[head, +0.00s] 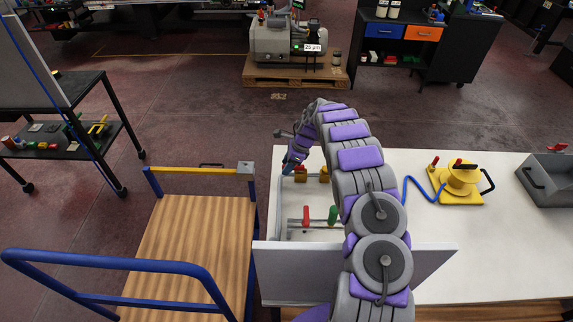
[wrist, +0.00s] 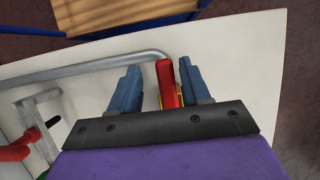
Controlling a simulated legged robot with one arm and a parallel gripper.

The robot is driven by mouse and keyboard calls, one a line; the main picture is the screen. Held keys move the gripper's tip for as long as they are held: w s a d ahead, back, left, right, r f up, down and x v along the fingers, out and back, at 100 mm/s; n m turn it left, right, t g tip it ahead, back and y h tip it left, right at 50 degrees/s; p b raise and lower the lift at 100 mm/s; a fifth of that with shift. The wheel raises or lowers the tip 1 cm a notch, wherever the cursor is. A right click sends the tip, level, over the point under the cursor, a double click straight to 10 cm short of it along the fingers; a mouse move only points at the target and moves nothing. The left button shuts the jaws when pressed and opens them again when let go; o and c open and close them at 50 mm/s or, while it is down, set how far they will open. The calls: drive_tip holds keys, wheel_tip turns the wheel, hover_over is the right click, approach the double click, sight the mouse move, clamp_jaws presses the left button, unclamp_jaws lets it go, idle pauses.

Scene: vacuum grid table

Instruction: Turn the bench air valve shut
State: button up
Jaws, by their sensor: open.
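In the wrist view, a red lever handle (wrist: 169,84) stands between the two blue fingers of my gripper (wrist: 164,84), closer to the right finger. My gripper is open, with a gap between the lever and the left finger. A bit of yellow shows beside the lever; the rest of the valve body is hidden. In the head view, my gripper (head: 289,165) is low over the left end of the white bench (head: 420,175). Brass-coloured fittings (head: 300,173) show just right of it. I cannot tell from the head view which lever is between the fingers.
A grey pipe (wrist: 85,66) runs beside the lever. A red handle (head: 306,215) and a green handle (head: 332,215) stand nearby on the bench. A wooden cart (head: 190,245) with blue rails is at left. A yellow reel (head: 461,180) and a grey tray (head: 548,182) are at right.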

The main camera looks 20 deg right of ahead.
drive_tip(key=d, duration=0.2)
drive_tip(key=shift+d+f, duration=0.15)
drive_tip(key=shift+d, duration=0.15)
drive_tip(key=shift+c, duration=0.4)
drive_tip(key=shift+d, duration=0.35)
drive_tip(key=shift+c, duration=1.5)
drive_tip(key=a, duration=0.2)
drive_tip(key=shift+a, duration=0.4)
clamp_jaws()
drive_tip(key=shift+s+d, duration=0.1)
drive_tip(key=shift+d, duration=0.35)
